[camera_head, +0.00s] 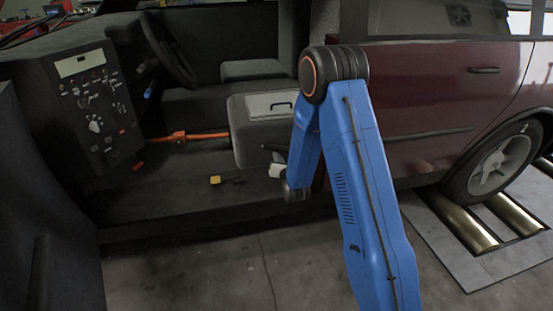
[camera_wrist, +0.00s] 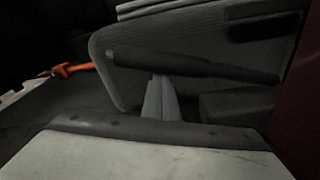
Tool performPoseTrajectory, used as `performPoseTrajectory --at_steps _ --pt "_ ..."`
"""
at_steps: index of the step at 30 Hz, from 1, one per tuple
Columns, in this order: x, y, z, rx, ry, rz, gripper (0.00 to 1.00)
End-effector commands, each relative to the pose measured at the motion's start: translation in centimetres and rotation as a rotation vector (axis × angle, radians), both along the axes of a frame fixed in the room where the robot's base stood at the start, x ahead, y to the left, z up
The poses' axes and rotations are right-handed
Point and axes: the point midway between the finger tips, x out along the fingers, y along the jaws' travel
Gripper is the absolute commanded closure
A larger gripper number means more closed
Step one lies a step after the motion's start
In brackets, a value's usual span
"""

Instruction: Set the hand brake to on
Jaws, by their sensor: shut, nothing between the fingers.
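The hand brake is a dark bar-shaped lever (camera_wrist: 195,65) across the upper middle of the wrist view, beside a grey padded panel. It lies nearly level, its left end slightly higher. My gripper (camera_wrist: 159,78) has its pale fingers together, with nothing between them. The fingertips meet the lever's lower edge in the picture, left of its middle; I cannot tell whether they touch it. In the head view my gripper (camera_head: 276,168) is partly hidden by my blue arm, low beside the grey console box. The lever cannot be made out clearly there.
The grey box (camera_head: 262,130) stands close behind my gripper. A control panel (camera_head: 95,105) stands at left. The maroon car body (camera_head: 420,110) is right of my arm.

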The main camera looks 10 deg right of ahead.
Motion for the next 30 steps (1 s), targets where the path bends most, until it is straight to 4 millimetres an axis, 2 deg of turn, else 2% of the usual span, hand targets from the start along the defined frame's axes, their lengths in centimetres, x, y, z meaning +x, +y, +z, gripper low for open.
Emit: performPoseTrajectory --at_steps 5,14,25,30 --pt "0.0 -0.1 0.3 0.011 -0.001 -0.001 1.0" --pt "0.0 -0.7 2.4 0.129 -0.002 -0.001 1.0" --pt "0.1 -0.8 2.6 0.133 -0.006 -0.002 1.0" --pt "0.7 -0.8 1.9 0.133 -0.005 -0.002 1.0"
